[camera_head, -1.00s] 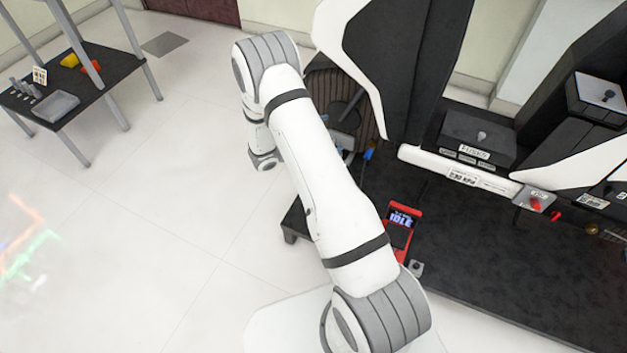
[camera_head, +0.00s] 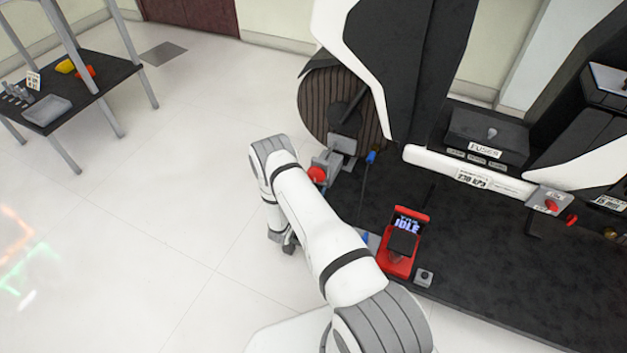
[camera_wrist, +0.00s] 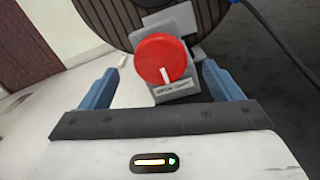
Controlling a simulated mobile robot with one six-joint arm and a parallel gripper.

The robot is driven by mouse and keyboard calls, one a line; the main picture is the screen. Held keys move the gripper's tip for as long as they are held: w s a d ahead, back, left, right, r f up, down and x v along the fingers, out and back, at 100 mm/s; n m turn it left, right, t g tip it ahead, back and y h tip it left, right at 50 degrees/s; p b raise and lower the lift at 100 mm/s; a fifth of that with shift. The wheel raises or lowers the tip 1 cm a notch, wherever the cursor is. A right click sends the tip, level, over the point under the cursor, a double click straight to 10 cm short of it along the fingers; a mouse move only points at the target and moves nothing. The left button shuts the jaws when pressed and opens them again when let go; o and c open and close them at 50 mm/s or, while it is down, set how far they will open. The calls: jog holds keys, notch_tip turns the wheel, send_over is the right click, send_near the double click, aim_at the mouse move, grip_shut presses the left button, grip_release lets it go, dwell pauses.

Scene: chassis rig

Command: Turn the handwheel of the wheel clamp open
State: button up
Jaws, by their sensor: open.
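The wheel clamp's red handwheel (camera_wrist: 161,59) is a round knob with a white mark near its lower edge, in the wrist view. It sits on a grey clamp body (camera_wrist: 181,20) against the ribbed wheel (camera_wrist: 105,15). My gripper (camera_wrist: 155,78) is open, with one blue finger to each side of the handwheel in the picture. I cannot tell how far the handwheel is beyond the fingertips. In the head view the red handwheel (camera_head: 317,176) shows beside the grey clamp, below the wheel (camera_head: 335,100).
A red device (camera_head: 403,243) with an IDLE screen stands on the dark platform (camera_head: 480,240) right of my arm. A dark cable (camera_wrist: 262,20) runs right of the clamp. A black table (camera_head: 95,85) with trays stands far left. The pale floor (camera_head: 180,180) between is clear.

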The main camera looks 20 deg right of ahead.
aim_at(315, 175)
jog(key=shift+b+x, duration=0.45)
jog(key=shift+x, duration=1.75)
jog(key=shift+c, duration=0.4)
jog(key=c, duration=0.9)
